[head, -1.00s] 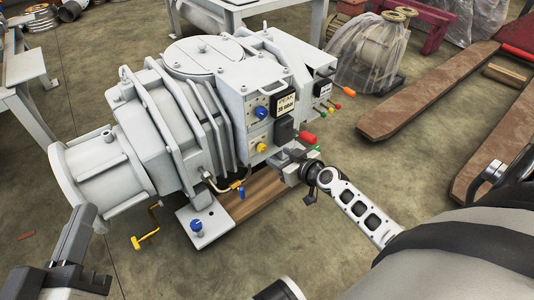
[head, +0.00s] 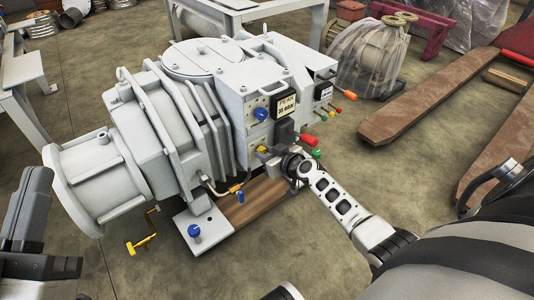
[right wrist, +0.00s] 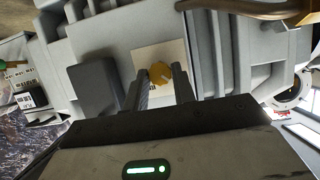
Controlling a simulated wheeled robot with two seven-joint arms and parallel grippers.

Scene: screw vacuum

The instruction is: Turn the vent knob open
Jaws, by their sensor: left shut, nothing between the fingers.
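The grey vacuum pump (head: 165,130) stands on the floor in the head view. Its front panel carries a small yellow knob (head: 262,149), partly covered by my right gripper there. The right wrist view shows a round orange-yellow knob (right wrist: 160,73) on a pale plate, framed between the fingertips. My right gripper (right wrist: 158,88) is open and faces this knob; I cannot tell whether the fingers touch it. In the head view my right gripper (head: 272,157) is close against the panel. My left gripper (head: 36,182) is shut and empty at the left edge, apart from the pump.
Above the yellow knob is a blue knob (head: 261,115). A dark box (head: 284,131) and a red handle (head: 309,139) sit close to my right gripper. A yellow crank (head: 143,245) and blue-topped fitting (head: 194,231) are low in front.

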